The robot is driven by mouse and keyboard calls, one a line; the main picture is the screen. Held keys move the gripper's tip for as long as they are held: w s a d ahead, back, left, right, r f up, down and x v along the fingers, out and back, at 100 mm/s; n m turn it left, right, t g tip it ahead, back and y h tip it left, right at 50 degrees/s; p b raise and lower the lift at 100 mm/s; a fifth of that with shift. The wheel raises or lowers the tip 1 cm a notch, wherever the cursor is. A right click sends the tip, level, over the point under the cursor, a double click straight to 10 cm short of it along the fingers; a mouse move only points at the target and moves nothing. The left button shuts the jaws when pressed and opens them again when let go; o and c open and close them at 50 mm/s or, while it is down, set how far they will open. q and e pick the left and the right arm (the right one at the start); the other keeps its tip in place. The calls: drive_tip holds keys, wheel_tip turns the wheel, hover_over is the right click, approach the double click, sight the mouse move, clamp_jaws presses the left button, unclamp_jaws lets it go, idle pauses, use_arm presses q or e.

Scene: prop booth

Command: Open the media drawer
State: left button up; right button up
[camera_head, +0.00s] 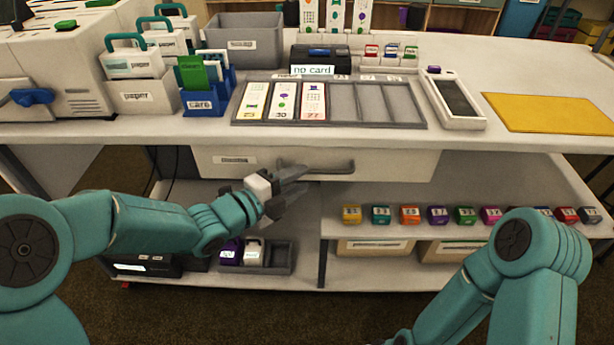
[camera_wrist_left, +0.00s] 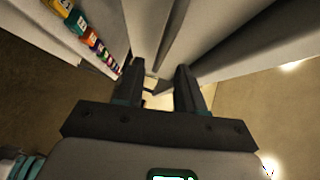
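The drawer (camera_head: 225,161) is a wide white front with a small label, set under the table top and looking flush. Its grey bar handle (camera_head: 335,168) runs across the middle. My left gripper (camera_head: 294,180) is at the left end of the handle, its fingers pointing right and apart. In the left wrist view the fingers (camera_wrist_left: 160,85) also stand apart, with a small dark piece between them that may be the handle. I cannot tell whether they touch it. The right arm shows at lower right; its gripper is out of view.
The table top above holds a card tray (camera_head: 330,120), a card reader (camera_head: 453,100) and a yellow mat (camera_head: 548,112). Space before the drawer's right half is clear.

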sight(313, 173)
use_arm(q)
drive_tip(key=shift+x, duration=1.7)
use_arm(e)
drive_tip(key=shift+f, duration=0.15)
use_arm(q)
clamp_jaws()
use_arm(e)
drive_tip(key=shift+s+f, duration=0.1)
drive_tip(key=shift+s, duration=0.05)
